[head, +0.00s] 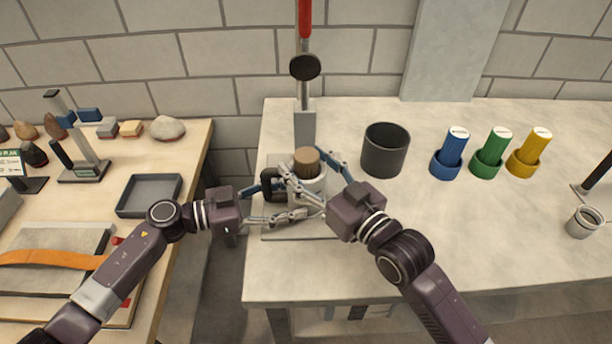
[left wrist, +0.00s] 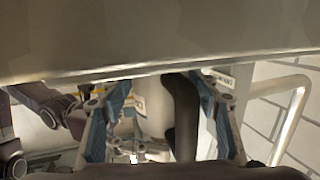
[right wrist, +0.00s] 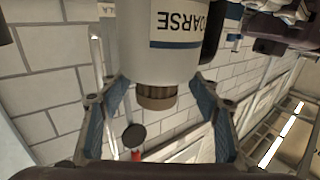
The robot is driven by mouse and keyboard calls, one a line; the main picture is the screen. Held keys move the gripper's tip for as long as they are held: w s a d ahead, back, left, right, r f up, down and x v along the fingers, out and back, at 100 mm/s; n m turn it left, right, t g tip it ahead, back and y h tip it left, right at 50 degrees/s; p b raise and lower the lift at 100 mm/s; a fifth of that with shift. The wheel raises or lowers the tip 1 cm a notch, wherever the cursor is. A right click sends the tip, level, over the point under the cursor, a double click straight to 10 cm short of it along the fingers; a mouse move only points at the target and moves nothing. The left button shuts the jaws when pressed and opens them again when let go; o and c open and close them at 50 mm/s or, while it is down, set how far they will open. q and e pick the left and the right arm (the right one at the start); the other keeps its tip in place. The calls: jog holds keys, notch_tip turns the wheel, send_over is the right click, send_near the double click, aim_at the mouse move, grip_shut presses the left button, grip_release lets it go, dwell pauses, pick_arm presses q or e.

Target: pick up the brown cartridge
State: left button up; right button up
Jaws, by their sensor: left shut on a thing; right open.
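The brown cartridge (head: 307,160) is a ridged brown cylinder, upright in the top of a pale cup (head: 314,187) with a black handle (head: 270,184). In the right wrist view, its brown ridged end (right wrist: 157,97) sticks out of a white body (right wrist: 165,40) labelled COARSE. My left gripper (head: 276,197) is shut on the black handle, which also shows between its fingers in the left wrist view (left wrist: 183,115). My right gripper (head: 318,180) is open, its fingers apart on either side of the brown end in its wrist view. Crossing fingers partly hide the cup.
A post with a red lever (head: 304,20) stands behind the cup. A dark bin (head: 385,150) is close on the right. Blue (head: 453,146), green (head: 495,147) and yellow (head: 534,145) cartridges stand in rings further right. A tray (head: 149,195) lies on the left table, across a gap.

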pick_arm(q)
jog(key=shift+w+a, duration=0.2)
jog(key=shift+w, duration=0.1)
pick_arm(e)
jog(key=shift+c, duration=0.2)
jog(key=c, duration=1.4)
notch_tip(320, 180, up, 18)
jog(key=shift+r, duration=0.1)
